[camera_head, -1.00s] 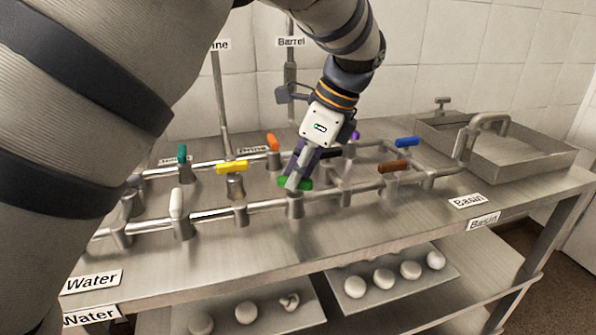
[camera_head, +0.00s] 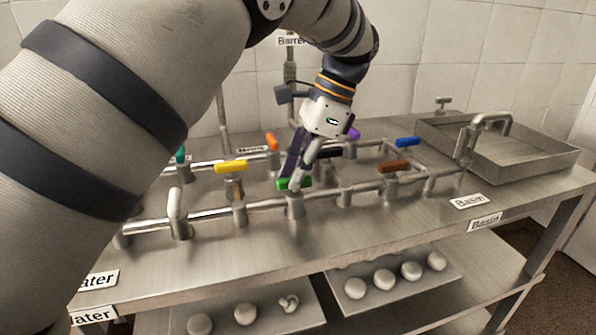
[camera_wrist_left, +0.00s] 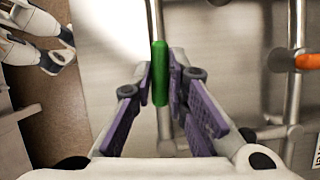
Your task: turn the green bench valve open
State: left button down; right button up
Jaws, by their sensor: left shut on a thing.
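The green valve handle (camera_head: 284,184) sits on top of a steel valve body on the front pipe of the bench. My left gripper (camera_head: 296,181) reaches down onto it from above, its purple fingers tilted, and covers part of it. In the left wrist view the green handle (camera_wrist_left: 160,80) lies between the two fingertips of the left gripper (camera_wrist_left: 161,90), which is shut on it. There the handle's length runs roughly in line with the pipe behind it. My right gripper is not seen.
A yellow handle (camera_head: 231,167) stands to the left, a brown one (camera_head: 394,167) to the right. An orange handle (camera_head: 272,142) and a blue one (camera_head: 407,142) are behind. A basin (camera_head: 550,160) is at the far right. The front bench strip is clear.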

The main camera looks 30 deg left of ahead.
pick_arm(q)
jog(key=shift+n, duration=0.6)
jog(key=c, duration=1.6)
grip_release()
jog(key=shift+w+r, duration=0.1)
jog(key=v, duration=0.7)
jog(key=shift+w+r, duration=0.15)
